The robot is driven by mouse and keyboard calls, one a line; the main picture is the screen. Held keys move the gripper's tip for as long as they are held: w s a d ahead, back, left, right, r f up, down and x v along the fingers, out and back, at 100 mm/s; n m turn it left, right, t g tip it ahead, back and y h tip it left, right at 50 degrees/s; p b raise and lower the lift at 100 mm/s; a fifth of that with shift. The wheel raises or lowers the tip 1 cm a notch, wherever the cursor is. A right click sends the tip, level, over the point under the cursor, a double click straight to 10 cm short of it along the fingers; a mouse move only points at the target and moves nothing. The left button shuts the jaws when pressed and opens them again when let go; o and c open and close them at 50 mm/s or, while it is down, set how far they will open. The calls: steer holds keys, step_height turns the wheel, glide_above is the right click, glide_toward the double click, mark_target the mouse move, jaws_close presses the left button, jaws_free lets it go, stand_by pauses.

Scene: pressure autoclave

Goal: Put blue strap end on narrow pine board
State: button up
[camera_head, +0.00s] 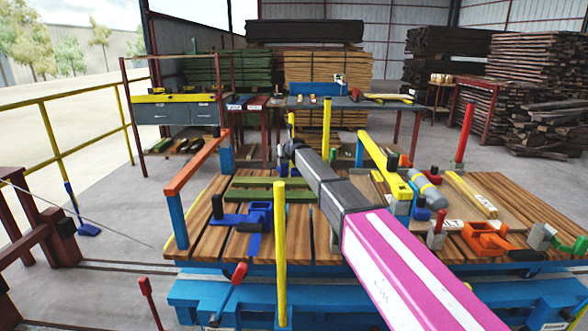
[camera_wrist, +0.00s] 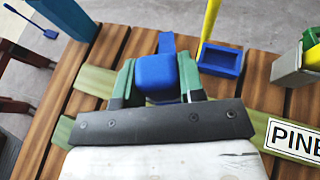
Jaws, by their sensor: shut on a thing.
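In the wrist view my gripper (camera_wrist: 157,76) has its two green fingers on either side of a blue block, the blue strap end (camera_wrist: 157,88), and is shut on it. A blue strip (camera_wrist: 166,42) shows just beyond the block. Olive-green narrow boards lie across the brown planks below; one (camera_wrist: 95,82) shows left of the gripper, and one at right bears a label reading "PINE" (camera_wrist: 292,140), partly cut off. In the head view two green boards (camera_head: 270,190) lie on the bench, and my arm hides the gripper's fingers.
A yellow post (camera_head: 280,250) stands in front of the bench, and an orange rail (camera_head: 197,162) on a blue post (camera_head: 178,222) stands at left. Blue fittings (camera_head: 258,212) lie near the green boards. A grey roller (camera_head: 428,190) and orange block (camera_head: 487,237) lie at right.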

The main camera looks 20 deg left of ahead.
steer(key=d+f, duration=0.3)
steer(key=f, duration=0.2)
steer(key=w+d+f, duration=0.1)
steer(key=d+f, duration=0.1)
steer(key=shift+d+f, duration=0.25)
steer(key=shift+d, duration=0.05)
steer(key=o, duration=1)
steer(key=v, duration=1.2)
